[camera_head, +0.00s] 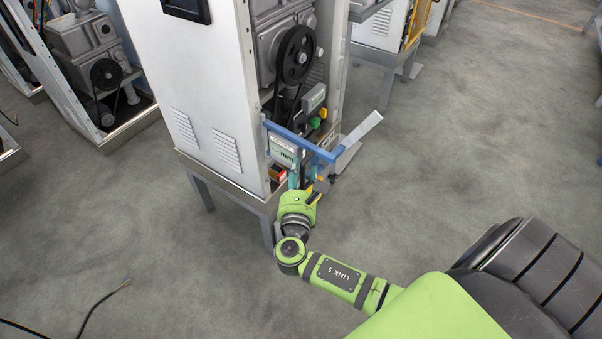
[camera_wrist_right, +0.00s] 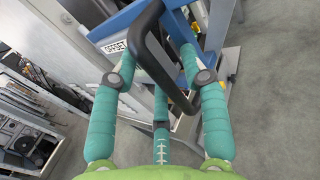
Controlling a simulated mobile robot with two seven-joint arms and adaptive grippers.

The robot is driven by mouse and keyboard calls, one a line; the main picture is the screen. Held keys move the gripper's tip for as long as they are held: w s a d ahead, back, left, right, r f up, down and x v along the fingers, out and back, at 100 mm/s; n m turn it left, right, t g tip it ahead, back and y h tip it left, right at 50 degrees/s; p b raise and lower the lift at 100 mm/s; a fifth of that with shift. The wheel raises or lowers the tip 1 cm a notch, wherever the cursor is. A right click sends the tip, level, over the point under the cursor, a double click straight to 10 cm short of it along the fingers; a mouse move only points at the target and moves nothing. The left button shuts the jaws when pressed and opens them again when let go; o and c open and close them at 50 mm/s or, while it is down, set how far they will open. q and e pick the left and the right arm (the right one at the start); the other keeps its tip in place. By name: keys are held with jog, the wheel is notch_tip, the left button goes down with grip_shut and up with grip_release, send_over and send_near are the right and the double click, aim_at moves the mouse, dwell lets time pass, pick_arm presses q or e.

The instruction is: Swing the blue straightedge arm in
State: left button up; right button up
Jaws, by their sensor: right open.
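The blue straightedge arm (camera_head: 302,139) sticks out from the open front of the white cabinet in the head view, with a pale metal strip at its outer end. In the right wrist view, part of the blue arm (camera_wrist_right: 118,22) lies beyond the fingers. A black loop handle (camera_wrist_right: 152,50) crosses in front of it. My right gripper (camera_wrist_right: 159,68) is open, its teal fingers spread around the handle; I cannot tell whether any finger touches it. In the head view my right gripper (camera_head: 304,181) is small and partly hidden beside the cabinet front. My left gripper is out of view.
The white cabinet (camera_head: 205,75) stands on a grey leg frame, with a black pulley (camera_head: 294,54) inside. Other machines stand at left and behind. Grey floor on the right is clear; a dark cable (camera_head: 103,306) lies lower left.

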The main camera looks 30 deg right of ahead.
jog(key=shift+c, duration=0.4)
grip_shut()
